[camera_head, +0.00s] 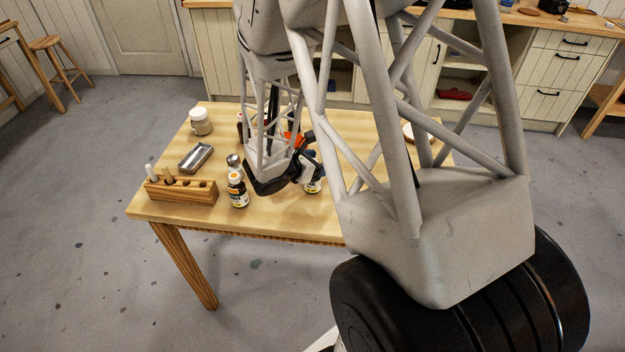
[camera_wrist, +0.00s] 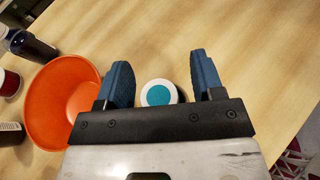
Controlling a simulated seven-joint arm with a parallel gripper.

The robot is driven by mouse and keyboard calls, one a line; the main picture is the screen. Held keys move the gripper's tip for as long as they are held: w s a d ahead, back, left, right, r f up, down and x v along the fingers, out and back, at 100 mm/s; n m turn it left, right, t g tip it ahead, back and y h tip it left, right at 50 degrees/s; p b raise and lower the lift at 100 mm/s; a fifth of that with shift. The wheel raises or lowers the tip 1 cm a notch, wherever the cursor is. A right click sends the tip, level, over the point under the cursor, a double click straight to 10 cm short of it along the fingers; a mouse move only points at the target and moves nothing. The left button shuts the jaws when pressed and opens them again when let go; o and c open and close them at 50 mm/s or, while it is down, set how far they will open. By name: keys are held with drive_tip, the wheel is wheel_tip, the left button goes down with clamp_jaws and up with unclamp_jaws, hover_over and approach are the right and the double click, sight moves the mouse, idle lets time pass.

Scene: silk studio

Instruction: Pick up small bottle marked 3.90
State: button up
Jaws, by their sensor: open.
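A small bottle with a white and teal cap (camera_wrist: 158,93) stands between my gripper's blue fingers (camera_wrist: 160,70) in the wrist view, seen from above. The fingers are wide apart, with a gap on each side of the cap. In the head view a small dark bottle with a white and yellow label (camera_head: 313,187) shows partly behind my gripper (camera_head: 308,172). Another dark bottle with an orange cap and label (camera_head: 238,188) stands to the left near the table's front. I cannot read 3.90 on any label.
An orange bowl (camera_wrist: 58,82) is close left of my gripper, with dark bottles (camera_wrist: 30,46) beyond it. The wooden table (camera_head: 300,226) also holds a wooden rack (camera_head: 182,191), a metal tray (camera_head: 196,157) and a jar (camera_head: 200,122). Bare tabletop lies ahead of the fingers.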

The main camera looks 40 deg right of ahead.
clamp_jaws()
idle(0.3)
idle(0.3)
wheel_tip(320, 180, up, 10)
idle(0.7)
idle(0.4)
